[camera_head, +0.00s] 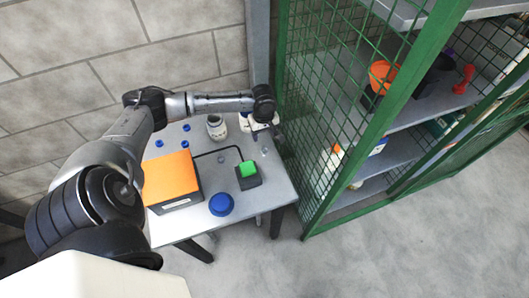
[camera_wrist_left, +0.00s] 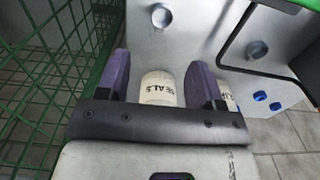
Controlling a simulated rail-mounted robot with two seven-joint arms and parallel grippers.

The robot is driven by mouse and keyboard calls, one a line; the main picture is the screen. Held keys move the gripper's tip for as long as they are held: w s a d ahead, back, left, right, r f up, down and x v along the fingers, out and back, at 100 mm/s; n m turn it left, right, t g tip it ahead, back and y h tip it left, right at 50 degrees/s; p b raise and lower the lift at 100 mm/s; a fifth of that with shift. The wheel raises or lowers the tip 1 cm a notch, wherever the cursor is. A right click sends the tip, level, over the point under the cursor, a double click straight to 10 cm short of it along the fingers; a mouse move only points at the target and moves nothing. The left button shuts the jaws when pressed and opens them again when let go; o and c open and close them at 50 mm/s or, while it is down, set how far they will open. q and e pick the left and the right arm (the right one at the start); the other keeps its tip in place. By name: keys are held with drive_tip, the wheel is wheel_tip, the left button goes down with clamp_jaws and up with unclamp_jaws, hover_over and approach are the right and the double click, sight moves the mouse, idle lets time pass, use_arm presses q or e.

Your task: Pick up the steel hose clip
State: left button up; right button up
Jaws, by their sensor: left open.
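Two small round steel pieces lie on the grey table and look like hose clips. One (camera_head: 264,151) is near the right edge, and it also shows at the top of the left wrist view (camera_wrist_left: 161,17). The other (camera_head: 221,158) lies beside a bent black line, and it also shows in the left wrist view (camera_wrist_left: 256,48). My left gripper (camera_head: 262,122) is open above the table's back right corner. In the left wrist view its purple fingers (camera_wrist_left: 160,80) stand apart, with a white jar marked SEALS (camera_wrist_left: 158,90) seen between them. My right gripper is out of view.
A second jar (camera_head: 216,127), its label partly hidden, stands left of the SEALS jar. An orange-topped box (camera_head: 171,180), blue round piece (camera_head: 221,204), green-topped black block (camera_head: 248,175) and several blue rings share the table (camera_head: 280,187). A green mesh cage (camera_head: 318,120) stands close right.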

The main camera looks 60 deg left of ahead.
sight(263, 147)
use_arm(q)
drive_tip(key=shift+f+b, duration=0.35)
drive_tip(key=shift+f, duration=1.35)
drive_tip(key=shift+a+f+b, duration=0.15)
drive_tip(key=shift+f+b, duration=0.8)
drive_tip(key=shift+f, duration=1.6)
drive_tip(key=shift+c, duration=0.9)
drive_tip(key=c, duration=0.8)
wheel_tip(263, 147, up, 5)
drive_tip(key=shift+f+p, duration=0.1)
drive_tip(key=shift+p, duration=0.9)
drive_tip(key=w+d+r, duration=0.1)
drive_tip(key=d+r, duration=0.1)
drive_tip(key=d, duration=0.1)
drive_tip(key=w+d+r+p, duration=0.1)
drive_tip(key=d+r, duration=0.1)
drive_tip(key=d, duration=0.2)
drive_tip(key=w+d+r+p, duration=0.1)
drive_tip(key=w+d+r, duration=0.1)
drive_tip(key=d, duration=0.2)
drive_tip(key=shift+r, duration=0.15)
